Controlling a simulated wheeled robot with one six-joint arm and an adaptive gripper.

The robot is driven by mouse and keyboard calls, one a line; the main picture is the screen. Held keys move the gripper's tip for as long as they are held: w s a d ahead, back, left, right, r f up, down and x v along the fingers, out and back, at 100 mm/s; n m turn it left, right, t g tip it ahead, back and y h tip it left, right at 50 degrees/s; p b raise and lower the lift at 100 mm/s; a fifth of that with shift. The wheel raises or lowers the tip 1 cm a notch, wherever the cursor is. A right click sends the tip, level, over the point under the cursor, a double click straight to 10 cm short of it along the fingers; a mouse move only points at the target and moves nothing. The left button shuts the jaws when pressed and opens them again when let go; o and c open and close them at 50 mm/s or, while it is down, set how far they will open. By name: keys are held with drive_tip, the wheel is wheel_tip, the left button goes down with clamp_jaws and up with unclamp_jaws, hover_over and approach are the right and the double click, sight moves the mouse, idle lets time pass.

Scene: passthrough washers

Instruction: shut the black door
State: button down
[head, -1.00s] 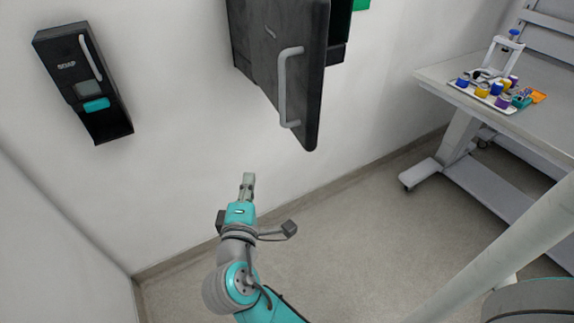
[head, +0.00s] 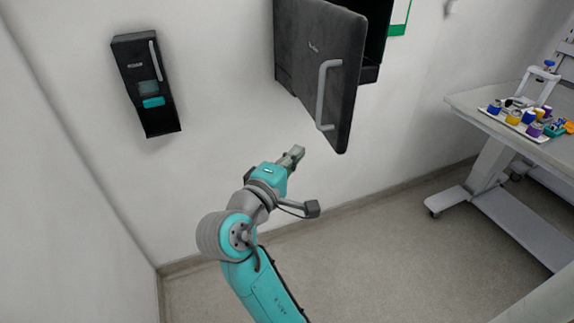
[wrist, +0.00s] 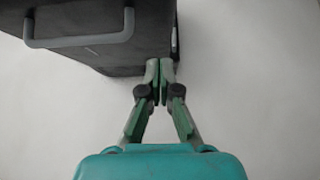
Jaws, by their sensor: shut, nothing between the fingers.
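The black door (head: 312,55) stands open on a wall box at the top middle of the head view, with a grey bar handle (head: 323,95) on its outer face. The dark opening of the box (head: 378,35) shows to the right of the door. My gripper (head: 297,152) is shut and empty, below and a little left of the door's lower edge. In the wrist view the door (wrist: 105,55) and its handle (wrist: 80,41) fill the top left, and the fingertips (wrist: 160,62) appear near the door's edge. I cannot tell whether they touch it.
A black soap dispenser (head: 146,85) hangs on the wall at left. A grey table (head: 480,105) at right bears a tray (head: 515,124) of coloured jars. The floor (head: 380,250) between the wall and table is clear.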

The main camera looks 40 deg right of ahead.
sight(328, 135)
drive_tip(key=d, duration=0.6)
drive_tip(key=shift+w+d, duration=0.1)
drive_tip(key=shift+d, duration=0.1)
drive_tip(key=shift+s+d, duration=0.2)
drive_tip(key=shift+d, duration=0.3)
drive_tip(key=shift+d, duration=0.1)
